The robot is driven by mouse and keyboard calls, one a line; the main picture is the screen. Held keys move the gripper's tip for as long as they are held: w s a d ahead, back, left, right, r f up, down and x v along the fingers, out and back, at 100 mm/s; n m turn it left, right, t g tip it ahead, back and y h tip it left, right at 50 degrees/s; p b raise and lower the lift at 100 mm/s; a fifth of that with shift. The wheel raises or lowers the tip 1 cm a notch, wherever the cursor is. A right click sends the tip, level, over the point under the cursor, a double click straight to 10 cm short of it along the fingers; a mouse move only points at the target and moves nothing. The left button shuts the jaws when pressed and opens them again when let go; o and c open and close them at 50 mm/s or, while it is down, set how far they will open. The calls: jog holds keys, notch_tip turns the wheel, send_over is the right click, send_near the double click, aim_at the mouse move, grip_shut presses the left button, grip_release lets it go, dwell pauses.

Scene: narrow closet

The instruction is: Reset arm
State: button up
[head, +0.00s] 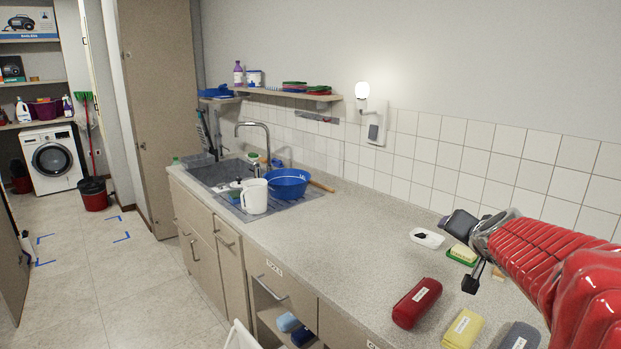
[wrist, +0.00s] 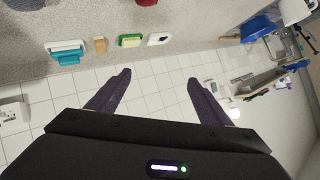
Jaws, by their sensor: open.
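My red arm reaches in from the right of the head view, above the counter (head: 320,235). My gripper (head: 460,252) is open over the right part of the counter. In the wrist view my gripper (wrist: 158,80) shows two dark fingers spread apart with nothing between them. Behind the fingers is the white tiled wall (wrist: 150,100). In the head view a white dish (head: 427,238) and a green dish with a yellow block (head: 462,254) lie close to the gripper.
Rolled red (head: 416,303), yellow (head: 463,330) and grey (head: 519,337) cloths lie at the front right. A blue basin (head: 288,184) and white jug (head: 254,197) stand by the sink. A wall lamp (head: 362,92) and shelf (head: 290,94) project above. The middle counter is clear.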

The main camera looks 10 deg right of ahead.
jog(key=s+a+f+n+g+y, duration=0.2)
jog(key=s+a+f, duration=0.2)
jog(key=a, duration=0.4)
jog(key=s+a+f+n+g+y, duration=0.1)
jog(key=s+a+f+n+y, duration=0.2)
jog(key=a, duration=0.5)
jog(key=s+a+f+n+g, duration=0.2)
jog(key=s+a+n, duration=0.3)
jog(key=s+a, duration=0.8)
jog(key=s+f, duration=0.1)
jog(key=s, duration=0.2)
jog(key=shift+s+a+f+n+g, duration=0.2)
jog(key=shift+s+f+n+g, duration=0.1)
jog(key=shift+f, duration=0.05)
